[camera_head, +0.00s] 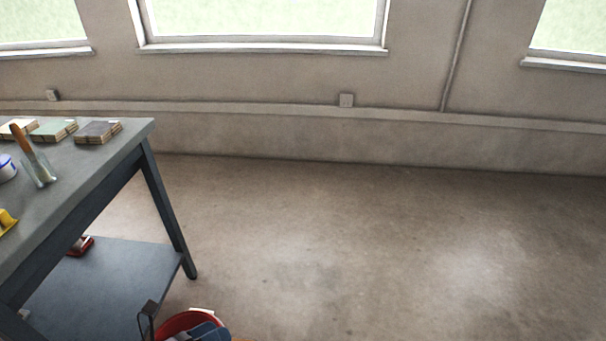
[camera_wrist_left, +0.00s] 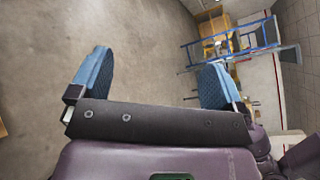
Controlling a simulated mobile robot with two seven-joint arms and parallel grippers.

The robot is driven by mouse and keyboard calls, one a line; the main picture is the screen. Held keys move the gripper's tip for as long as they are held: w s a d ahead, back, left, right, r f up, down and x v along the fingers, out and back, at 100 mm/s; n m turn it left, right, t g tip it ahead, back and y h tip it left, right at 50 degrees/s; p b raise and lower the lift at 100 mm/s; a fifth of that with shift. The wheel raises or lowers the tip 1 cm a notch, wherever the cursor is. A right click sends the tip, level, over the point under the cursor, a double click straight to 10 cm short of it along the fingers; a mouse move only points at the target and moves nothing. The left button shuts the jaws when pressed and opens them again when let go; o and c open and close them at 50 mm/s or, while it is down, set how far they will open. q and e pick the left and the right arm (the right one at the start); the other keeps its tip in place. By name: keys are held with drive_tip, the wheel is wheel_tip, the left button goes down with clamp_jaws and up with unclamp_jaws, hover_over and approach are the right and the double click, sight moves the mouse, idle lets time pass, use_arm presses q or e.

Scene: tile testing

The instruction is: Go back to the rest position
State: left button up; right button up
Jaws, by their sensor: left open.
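My left gripper (camera_wrist_left: 155,70) shows in the left wrist view. Its two blue fingers are wide apart with nothing between them, and bare concrete floor lies behind them. I cannot make out either gripper clearly in the head view. My right gripper is in neither view.
Open floor (camera_head: 380,240) lies right. A blue metal frame (camera_wrist_left: 232,42) and boxes show behind the left gripper.

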use_arm(q)
drive_tip(key=s+a+r+n+t+y+p, duration=0.5)
drive_tip(key=n+y, duration=0.3)
drive_tip(key=n, duration=1.2)
drive_tip(key=s+a+f+n+g+y+p, duration=0.1)
drive_tip(key=s+a+n+g+y, duration=0.1)
drive_tip(key=s+n, duration=0.4)
drive_tip(key=s+a+f+n+g+y+p, duration=0.1)
drive_tip(key=s+a+n+g+y, duration=0.1)
drive_tip(key=s+n, duration=0.4)
drive_tip(key=shift+s+f+n+p, duration=0.25)
drive_tip(key=shift+s+n+p, duration=0.1)
drive_tip(key=shift+n, duration=1.15)
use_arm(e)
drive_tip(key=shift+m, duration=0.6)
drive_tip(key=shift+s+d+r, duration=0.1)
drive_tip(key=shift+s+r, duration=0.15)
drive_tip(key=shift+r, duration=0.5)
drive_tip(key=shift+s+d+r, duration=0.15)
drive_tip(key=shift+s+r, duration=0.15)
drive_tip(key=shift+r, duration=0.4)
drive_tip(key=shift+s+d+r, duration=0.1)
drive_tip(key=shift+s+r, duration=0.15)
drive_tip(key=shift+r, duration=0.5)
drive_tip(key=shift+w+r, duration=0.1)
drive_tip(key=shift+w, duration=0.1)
use_arm(q)
drive_tip(key=shift+c, duration=0.3)
